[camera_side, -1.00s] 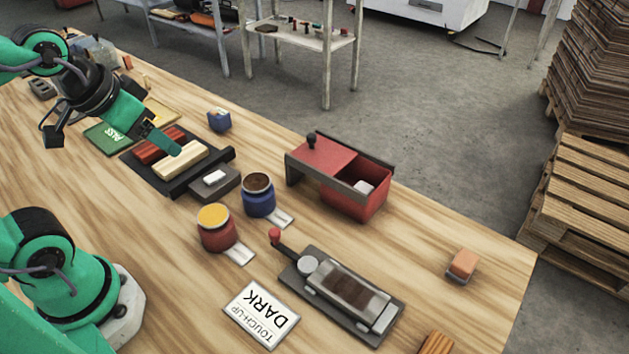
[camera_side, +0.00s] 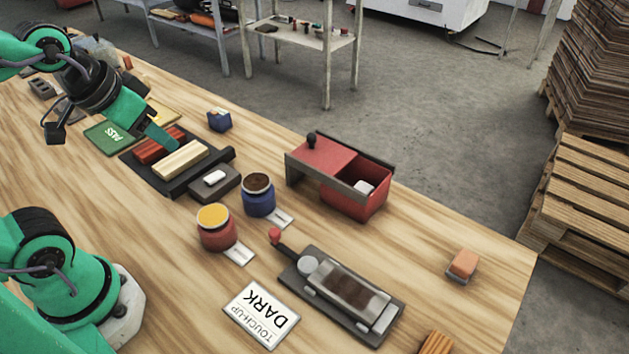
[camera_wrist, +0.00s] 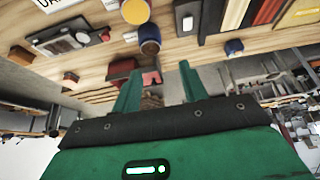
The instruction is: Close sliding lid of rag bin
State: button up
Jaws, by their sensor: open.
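The rag bin (camera_side: 354,205) is a red box on the right half of the table, and it also shows in the wrist view (camera_wrist: 121,69). Its red sliding lid (camera_side: 325,156) with a black knob (camera_side: 311,140) covers the left part, and the right part stands open with a pale piece inside. My gripper (camera_side: 160,140) is at the upper left, above the tray of red and cream blocks, well apart from the bin. Its two green fingers (camera_wrist: 157,88) are spread and empty in the wrist view.
A blue jar (camera_side: 258,203) and a red jar with yellow contents (camera_side: 216,236) stand left of the bin. A device with a red-knobbed lever (camera_side: 349,294) lies in front. A dark tray (camera_side: 226,158) holds the blocks. An orange block (camera_side: 463,263) sits at right.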

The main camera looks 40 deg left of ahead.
jog(key=w+d+r+g, duration=0.1)
jog(key=w+r+g, duration=0.15)
jog(key=w, duration=0.55)
jog(key=m+g, duration=0.3)
send_over(311, 135)
jog(key=shift+f, duration=4.25)
jog(key=shift+f, duration=0.15)
jog(key=shift+f, duration=3.75)
grip_shut()
